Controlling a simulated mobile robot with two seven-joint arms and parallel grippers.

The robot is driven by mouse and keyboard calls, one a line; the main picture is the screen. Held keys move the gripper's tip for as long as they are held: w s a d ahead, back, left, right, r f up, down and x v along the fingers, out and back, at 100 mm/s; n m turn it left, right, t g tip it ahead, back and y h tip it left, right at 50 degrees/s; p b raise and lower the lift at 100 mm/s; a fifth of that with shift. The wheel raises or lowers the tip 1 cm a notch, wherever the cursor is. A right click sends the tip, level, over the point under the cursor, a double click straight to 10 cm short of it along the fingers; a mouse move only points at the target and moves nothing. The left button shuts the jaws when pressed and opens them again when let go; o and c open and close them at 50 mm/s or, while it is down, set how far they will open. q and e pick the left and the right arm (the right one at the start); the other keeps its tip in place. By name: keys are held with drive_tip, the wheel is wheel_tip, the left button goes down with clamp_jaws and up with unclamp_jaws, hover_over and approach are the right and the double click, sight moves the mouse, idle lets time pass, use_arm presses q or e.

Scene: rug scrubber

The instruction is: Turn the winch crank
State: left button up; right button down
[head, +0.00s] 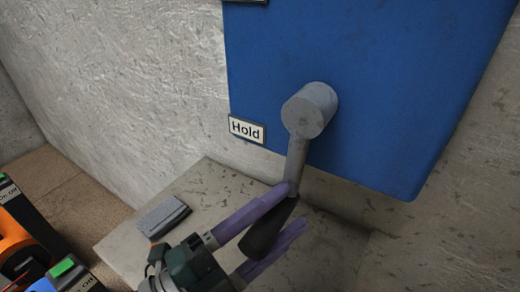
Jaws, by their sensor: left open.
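The winch crank has a grey hub (311,109) on a blue panel (385,60). Its grey arm (297,160) hangs down from the hub, tilted slightly to the left at the bottom. A dark handle (268,229) sits at the arm's lower end. My left gripper (292,208) reaches in from below, with one purple finger on each side of the handle. The fingers are open, and I cannot tell whether either touches the handle. My right gripper is not in view.
A label reading "Hold" (246,130) is at the panel's lower left. A stone block (215,185) below carries a small grey object (164,216). Orange and black equipment (20,250) with "On Off" labels stands at the lower left. A rough wall (120,80) is behind.

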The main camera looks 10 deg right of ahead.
use_arm(q)
drive_tip(key=shift+a+r, duration=0.2)
drive_tip(key=shift+a, duration=0.2)
drive_tip(key=p+v, duration=0.1)
drive_tip(key=v, duration=0.8)
drive_tip(key=shift+s+f, duration=0.2)
drive_tip(key=shift+s, duration=0.05)
